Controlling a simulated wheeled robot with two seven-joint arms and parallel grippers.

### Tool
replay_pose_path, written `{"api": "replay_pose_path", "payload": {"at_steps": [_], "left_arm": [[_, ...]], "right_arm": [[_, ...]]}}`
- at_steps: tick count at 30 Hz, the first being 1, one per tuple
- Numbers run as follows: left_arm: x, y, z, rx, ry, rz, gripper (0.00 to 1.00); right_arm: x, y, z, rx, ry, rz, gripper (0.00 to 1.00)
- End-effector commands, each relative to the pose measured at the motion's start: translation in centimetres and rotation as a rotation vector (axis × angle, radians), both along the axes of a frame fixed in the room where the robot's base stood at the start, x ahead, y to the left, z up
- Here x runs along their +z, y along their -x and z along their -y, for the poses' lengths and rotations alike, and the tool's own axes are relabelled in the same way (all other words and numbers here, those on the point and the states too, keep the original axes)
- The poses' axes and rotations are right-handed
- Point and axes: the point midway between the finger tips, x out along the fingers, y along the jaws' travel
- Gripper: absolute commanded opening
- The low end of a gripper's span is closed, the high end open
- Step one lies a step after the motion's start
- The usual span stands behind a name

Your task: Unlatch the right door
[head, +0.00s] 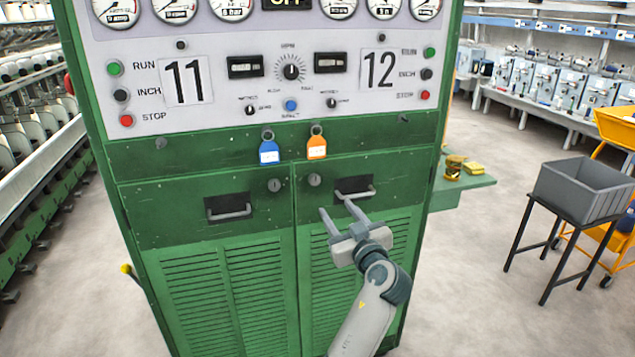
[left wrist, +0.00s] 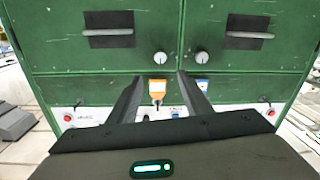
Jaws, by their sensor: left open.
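The green cabinet's right door (head: 388,232) is closed, with louvres below. Its recessed bar handle (head: 355,192) is partly behind a finger of my left gripper (head: 331,202). A small round silver knob (head: 315,180) sits at the door's upper inner corner; its turn is too small to tell. My left gripper is open and empty, in front of this door just below the knob, apparently not touching it. The left wrist view looks upside down: the knob (left wrist: 161,58) and handle (left wrist: 109,33) show beyond the open fingers (left wrist: 159,80). My right gripper is out of view.
The closed left door (head: 215,265) has a matching handle (head: 229,210) and knob (head: 274,185). Blue (head: 268,151) and orange (head: 316,148) tags hang above the doors. A green side shelf (head: 462,190) juts out at right. A grey bin (head: 583,190) stands beyond open floor.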

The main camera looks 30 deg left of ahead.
Motion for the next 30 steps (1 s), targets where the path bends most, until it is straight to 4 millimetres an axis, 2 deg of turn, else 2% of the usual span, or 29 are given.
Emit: {"api": "replay_pose_path", "payload": {"at_steps": [6,21,30], "left_arm": [[0.5,-2.0,-2.8,0.002,-0.004,-0.001,0.45],[0.5,-7.4,-9.7,0.002,-0.003,-0.003,0.45],[0.2,-9.3,-12.1,0.001,0.000,-0.001,0.45]], "right_arm": [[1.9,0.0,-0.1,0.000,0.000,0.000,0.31],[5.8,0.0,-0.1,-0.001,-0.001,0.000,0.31],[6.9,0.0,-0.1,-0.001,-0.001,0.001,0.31]]}}
